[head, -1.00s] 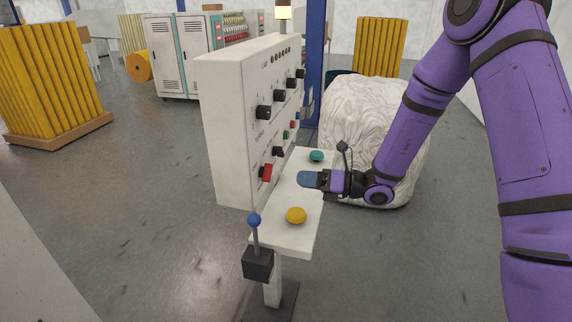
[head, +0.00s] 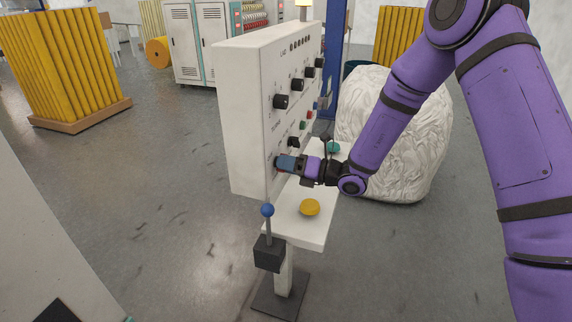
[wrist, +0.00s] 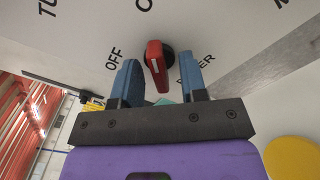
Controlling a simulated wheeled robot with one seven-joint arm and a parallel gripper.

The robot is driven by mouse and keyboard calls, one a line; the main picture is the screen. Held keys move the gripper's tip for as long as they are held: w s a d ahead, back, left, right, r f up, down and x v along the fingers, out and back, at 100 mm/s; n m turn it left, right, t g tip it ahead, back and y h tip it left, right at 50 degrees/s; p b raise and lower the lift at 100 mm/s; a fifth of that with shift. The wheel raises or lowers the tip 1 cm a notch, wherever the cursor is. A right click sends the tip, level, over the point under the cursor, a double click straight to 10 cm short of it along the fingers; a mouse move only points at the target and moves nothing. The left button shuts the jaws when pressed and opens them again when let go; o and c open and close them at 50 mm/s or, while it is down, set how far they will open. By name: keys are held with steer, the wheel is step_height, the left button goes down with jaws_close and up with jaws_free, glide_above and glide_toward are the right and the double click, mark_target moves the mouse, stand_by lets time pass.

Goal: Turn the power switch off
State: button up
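The power switch is a red knob (wrist: 156,66) on a black round base on the white control panel, with the labels OFF and POWER beside it in the wrist view. It is slightly tilted there. My gripper (wrist: 160,85) is open, with one blue fingertip on each side of the red knob. I cannot tell whether either finger touches it. In the head view my gripper (head: 281,163) is up against the lower part of the control panel (head: 248,120) and hides most of the red knob.
A white shelf below the panel carries a yellow button (head: 310,207) and a green button (head: 333,147). A lever with a blue ball (head: 267,210) stands at the panel's near end. More black knobs (head: 281,101) line the panel. A large white wrapped bale (head: 405,150) stands behind my arm.

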steer(key=shift+a, duration=0.2)
steer(key=c, duration=0.6)
steer(key=shift+o, duration=0.2)
steer(key=shift+n, duration=0.3)
steer(key=n, duration=0.6)
steer(key=shift+w, duration=0.1)
steer(key=n, duration=0.5)
steer(key=shift+n, duration=0.3)
steer(key=n, duration=0.5)
steer(key=shift+n, duration=0.3)
